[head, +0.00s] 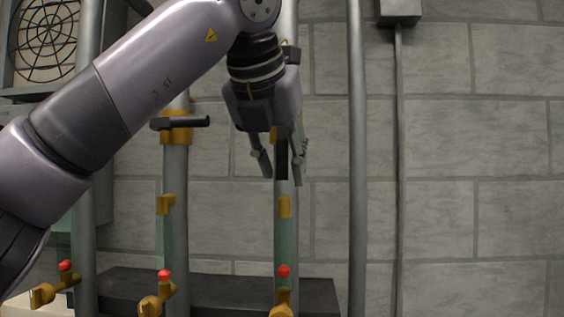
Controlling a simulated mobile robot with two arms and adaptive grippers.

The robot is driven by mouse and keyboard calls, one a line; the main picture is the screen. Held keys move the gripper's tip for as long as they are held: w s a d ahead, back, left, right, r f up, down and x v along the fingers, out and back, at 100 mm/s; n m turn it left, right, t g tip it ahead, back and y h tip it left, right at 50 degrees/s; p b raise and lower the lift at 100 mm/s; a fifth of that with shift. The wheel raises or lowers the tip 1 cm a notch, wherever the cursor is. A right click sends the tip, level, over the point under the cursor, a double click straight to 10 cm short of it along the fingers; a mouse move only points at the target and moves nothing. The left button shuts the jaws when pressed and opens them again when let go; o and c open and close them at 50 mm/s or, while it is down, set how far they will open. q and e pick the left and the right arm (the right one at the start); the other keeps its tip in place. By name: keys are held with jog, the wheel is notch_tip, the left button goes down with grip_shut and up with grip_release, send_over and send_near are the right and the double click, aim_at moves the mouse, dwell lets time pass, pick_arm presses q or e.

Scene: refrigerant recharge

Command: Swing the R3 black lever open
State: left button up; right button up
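My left gripper (282,177) points down in front of the right-hand brass-fitted pipe. Its fingers are apart, one on each side of a black lever (281,161) that hangs down along this pipe. I see no clear contact between fingers and lever. The brass valve body behind is mostly hidden by the gripper. A second black lever (188,122) sticks out sideways from a brass valve (176,135) on the pipe to the left. No R3 label can be read. My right gripper is out of view.
Below are brass fittings with red knobs (284,271), (164,275), (66,266) and a dark ledge (225,290). A grey vertical pipe (357,150) stands just right of the gripper. A round fan grille (45,40) is at upper left. The block wall (475,220) on the right is mostly clear.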

pick_arm(q)
jog(key=shift+s+r, duration=0.1)
jog(key=shift+r, duration=0.05)
jog(key=shift+s+r, duration=0.2)
jog(key=shift+r, duration=0.05)
jog(key=v, duration=1.1)
jog(key=shift+a, duration=0.1)
